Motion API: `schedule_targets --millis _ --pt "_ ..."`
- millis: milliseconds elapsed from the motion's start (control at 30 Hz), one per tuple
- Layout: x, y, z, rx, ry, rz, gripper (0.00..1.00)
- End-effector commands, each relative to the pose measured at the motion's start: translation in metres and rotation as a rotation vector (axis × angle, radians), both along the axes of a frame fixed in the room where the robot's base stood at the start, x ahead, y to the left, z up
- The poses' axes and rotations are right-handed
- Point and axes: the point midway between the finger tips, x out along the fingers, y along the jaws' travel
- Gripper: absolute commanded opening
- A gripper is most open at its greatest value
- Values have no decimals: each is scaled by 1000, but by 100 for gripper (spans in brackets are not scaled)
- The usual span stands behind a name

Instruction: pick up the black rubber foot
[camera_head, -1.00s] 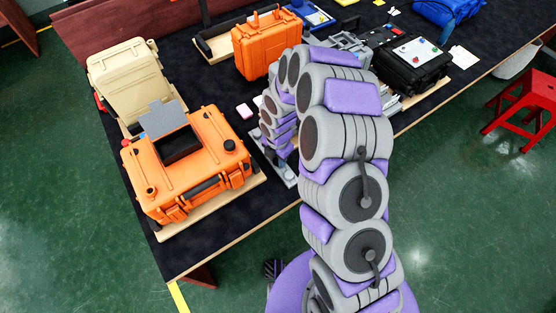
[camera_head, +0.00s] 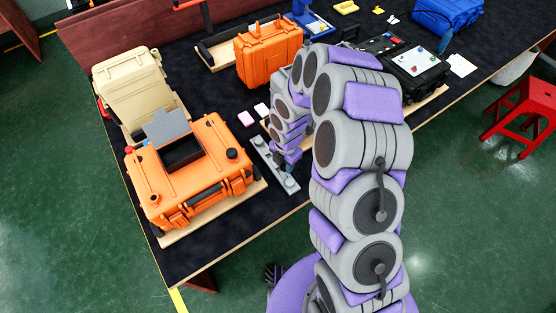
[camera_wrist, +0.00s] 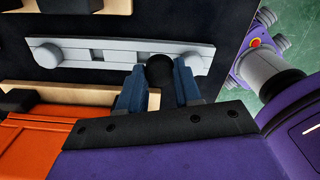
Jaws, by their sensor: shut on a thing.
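In the wrist view, the black rubber foot (camera_wrist: 159,69) is a dark round shape between the two blue fingertips of my gripper (camera_wrist: 160,82). The fingers are shut on it. A light grey bar (camera_wrist: 105,55) with round ends lies on the dark table just behind the foot. I cannot tell whether the foot is clear of the bar. In the head view, my gripper (camera_head: 287,168) is low over the right side of the same grey bar (camera_head: 263,153). The foot is hidden there by my arm.
An orange case (camera_head: 205,165) with a grey panel sits left of the bar, and a beige case (camera_head: 125,85) stands behind it. Another orange case (camera_head: 265,55) stands farther back. A pink block (camera_head: 245,118) lies near the bar. A black case (camera_head: 415,75) is at the right.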

Motion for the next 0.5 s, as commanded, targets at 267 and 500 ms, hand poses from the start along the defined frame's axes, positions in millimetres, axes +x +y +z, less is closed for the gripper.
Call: schedule_targets --millis 267,500 --pt "-33 -51 6 -5 8 -2 5" --pt "-56 -89 11 -4 5 -2 5"
